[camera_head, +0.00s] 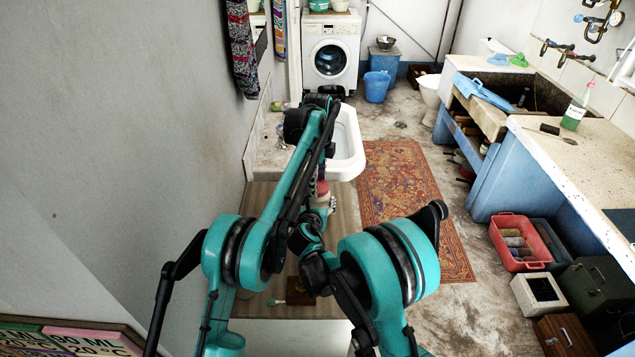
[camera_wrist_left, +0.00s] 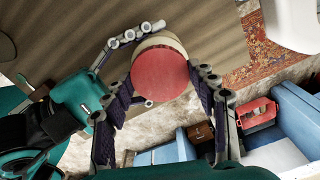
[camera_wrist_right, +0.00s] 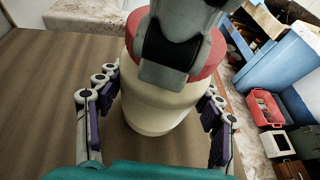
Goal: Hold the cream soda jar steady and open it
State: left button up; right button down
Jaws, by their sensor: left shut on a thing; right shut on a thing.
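The cream soda jar (camera_head: 320,203) is a cream jar with a red-pink lid (camera_head: 322,187). It stands upright on a brown wooden top, partly hidden by my arms in the head view. In the left wrist view the round lid (camera_wrist_left: 160,74) lies between the fingers of my left gripper (camera_wrist_left: 165,60), which is shut on it from above. In the right wrist view the cream body (camera_wrist_right: 155,108) sits between the fingers of my right gripper (camera_wrist_right: 155,118), which is shut on it below the lid. The left gripper hides part of the lid there.
A white sink (camera_head: 348,150) lies behind the jar, and a grey wall (camera_head: 120,150) runs along the left. A patterned rug (camera_head: 405,190) covers the floor to the right.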

pick_arm(q)
jog(key=n, duration=1.1)
jog(key=shift+n, duration=0.4)
jog(key=n, duration=1.8)
jog(key=shift+n, duration=0.3)
jog(key=n, duration=0.4)
jog(key=shift+n, duration=0.4)
jog(key=n, duration=0.4)
jog(key=shift+r, duration=0.1)
jog(key=n, duration=0.5)
